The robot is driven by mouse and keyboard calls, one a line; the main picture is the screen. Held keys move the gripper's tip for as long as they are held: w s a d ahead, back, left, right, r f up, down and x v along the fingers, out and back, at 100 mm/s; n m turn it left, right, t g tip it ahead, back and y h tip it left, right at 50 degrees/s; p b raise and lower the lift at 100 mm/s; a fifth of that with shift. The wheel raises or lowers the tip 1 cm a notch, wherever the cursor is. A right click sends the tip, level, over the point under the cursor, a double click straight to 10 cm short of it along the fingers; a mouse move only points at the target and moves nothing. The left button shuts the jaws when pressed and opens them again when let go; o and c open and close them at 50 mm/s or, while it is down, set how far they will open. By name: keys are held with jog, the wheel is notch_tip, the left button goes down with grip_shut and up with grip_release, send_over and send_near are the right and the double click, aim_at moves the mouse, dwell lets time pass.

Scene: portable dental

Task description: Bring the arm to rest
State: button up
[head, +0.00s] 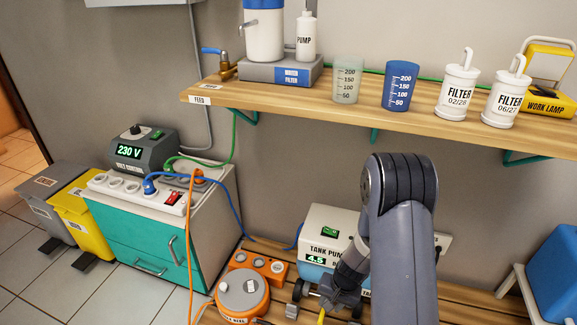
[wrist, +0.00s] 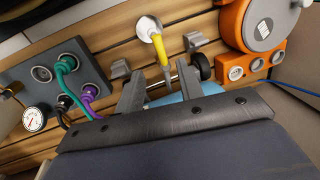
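My gripper (head: 340,296) is low over the wooden bench in the head view, in front of the tank pump (head: 327,238). My arm rises from the lower right and bends down to it. In the wrist view, the two grey fingers of my gripper (wrist: 161,84) stand apart with a gap between them. A yellow hose or cable with a pale round end (wrist: 152,38) shows beyond and between the fingertips, and it does not appear clamped. Part of the pump is hidden behind my arm.
An orange reel (head: 242,295) and orange socket box (head: 258,264) stand left of the gripper. A shelf (head: 420,118) with cups and filter bottles hangs above. A grey panel (wrist: 88,72) with plugged cables and a gauge (wrist: 34,119) lie left in the wrist view.

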aim_at(322, 317)
jog(key=f+b, duration=0.1)
jog(key=f, duration=0.2)
jog(key=a+f+b, duration=0.1)
jog(key=f+b, duration=0.1)
jog(key=f, duration=0.1)
jog(key=f+b, duration=0.2)
jog(key=f, duration=0.1)
jog(key=shift+w+a+f, duration=0.15)
jog(key=shift+w+a, duration=0.1)
jog(key=shift+a, duration=0.1)
jog(key=shift+d+r+n+g+p, duration=0.15)
jog(key=shift+d+r+n+p, duration=0.2)
jog(key=shift+n, duration=0.35)
jog(key=shift+d+r+n+g+p, duration=0.2)
jog(key=shift+n+p, duration=0.2)
jog(key=shift+n, duration=0.3)
jog(key=shift+s, duration=0.15)
